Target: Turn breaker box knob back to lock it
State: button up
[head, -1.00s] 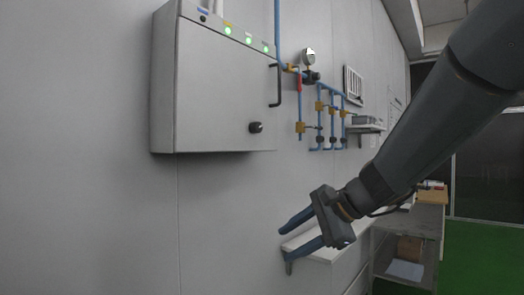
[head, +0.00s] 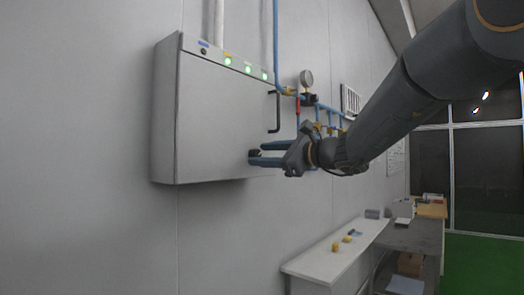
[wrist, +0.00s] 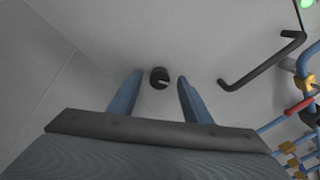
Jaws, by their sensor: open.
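The breaker box (head: 215,115) is a grey cabinet on the wall, with its door closed flat and green lights along the top. Its black knob (wrist: 159,77) sits between my two blue fingers in the wrist view, with a gap on each side. A light mark on the knob points to the right and slightly down. In the head view the knob (head: 254,154) is partly hidden at the fingertips. My gripper (head: 252,155) is open and level at the lower right of the box door. It also shows in the wrist view (wrist: 158,80).
A black door handle (head: 276,112) stands right of the knob, also in the wrist view (wrist: 262,62). Blue pipes with a gauge (head: 306,78) run on the wall beyond. A white shelf (head: 325,262) with small yellow items is below.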

jog(key=shift+w+a, duration=0.35)
jog(key=shift+a, duration=0.05)
jog(key=c, duration=1.1)
jog(key=shift+o, duration=0.2)
